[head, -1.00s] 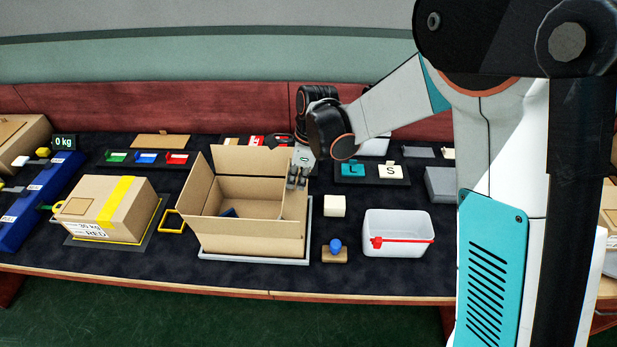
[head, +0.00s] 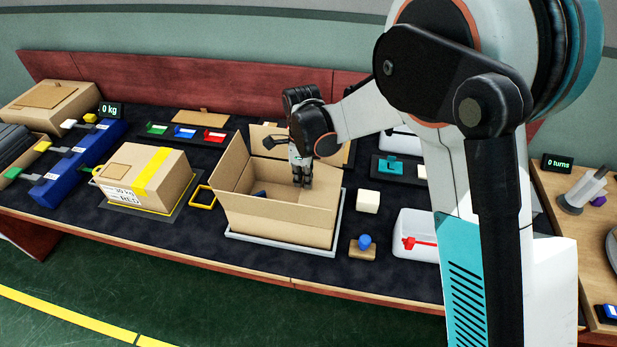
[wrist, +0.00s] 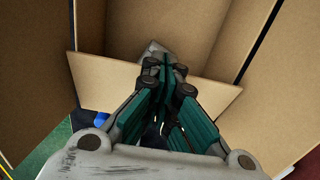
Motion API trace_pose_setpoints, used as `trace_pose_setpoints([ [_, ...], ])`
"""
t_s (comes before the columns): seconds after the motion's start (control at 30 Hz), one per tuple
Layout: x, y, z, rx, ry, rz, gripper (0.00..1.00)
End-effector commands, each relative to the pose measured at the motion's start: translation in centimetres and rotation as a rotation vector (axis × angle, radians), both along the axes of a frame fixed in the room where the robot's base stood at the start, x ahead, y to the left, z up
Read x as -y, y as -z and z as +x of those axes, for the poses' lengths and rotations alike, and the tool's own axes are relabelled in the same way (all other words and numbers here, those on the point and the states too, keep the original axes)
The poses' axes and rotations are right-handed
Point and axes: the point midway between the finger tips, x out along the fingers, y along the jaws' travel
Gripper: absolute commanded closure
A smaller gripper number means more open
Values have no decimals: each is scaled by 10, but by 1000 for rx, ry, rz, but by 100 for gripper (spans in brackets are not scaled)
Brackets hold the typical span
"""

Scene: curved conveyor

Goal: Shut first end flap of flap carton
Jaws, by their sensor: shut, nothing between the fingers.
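The brown flap carton (head: 278,218) stands open on a light tray. Its left flap (head: 230,160) stands up, and a dark blue item (head: 261,194) shows inside. My gripper (head: 302,184) points down over the right part of the opening, fingers shut and empty. In the wrist view, the shut fingers (wrist: 165,65) lie over a cardboard panel (wrist: 100,85) that slants across the opening. The right end flap is partly hidden by my gripper; whether the fingertips touch it I cannot tell.
A white block (head: 368,201), a blue-knobbed stamp (head: 363,246) and a white bin (head: 415,235) are close on the right. The table's front edge lies just before the carton.

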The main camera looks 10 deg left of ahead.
Motion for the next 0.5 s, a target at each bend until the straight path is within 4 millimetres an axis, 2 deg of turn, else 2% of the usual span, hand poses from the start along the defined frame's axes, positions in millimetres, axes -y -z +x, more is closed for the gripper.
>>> trace_pose_setpoints([
  [0.2,-5,11,0,0,0,0,100],
  [0.5,-6,15,0,0,0,0,100],
])
